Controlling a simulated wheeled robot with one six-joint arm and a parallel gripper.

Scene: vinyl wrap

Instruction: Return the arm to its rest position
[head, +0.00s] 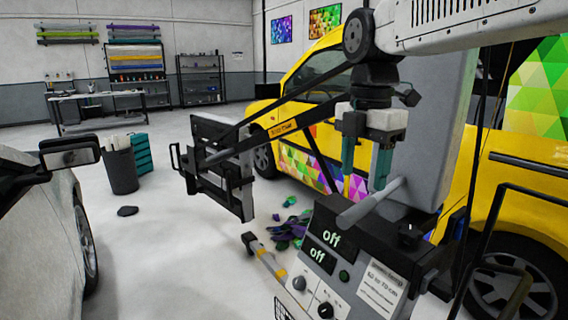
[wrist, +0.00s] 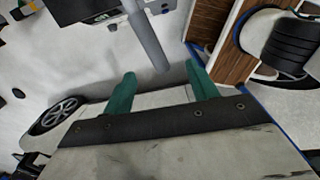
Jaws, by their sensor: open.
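My gripper (head: 363,180) hangs pointing down from my arm in the upper right middle of the head view. Its two green fingers are apart, with nothing seen between them. In the wrist view, the fingers (wrist: 160,82) also stand apart, with pale floor and a grey post behind the gap. The arm is reached out in front of the yellow car (head: 305,78), just above a control box (head: 330,255) whose two displays read "Off". I cannot tell the exact distance between the fingers and the box.
A black panel frame (head: 222,165) on a long boom stands left of my gripper. A silver car (head: 45,235) is at the left. Wrap scraps (head: 290,228) lie on the floor. A dark bin (head: 121,170) and workbench (head: 100,96) stand farther back, with open floor between.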

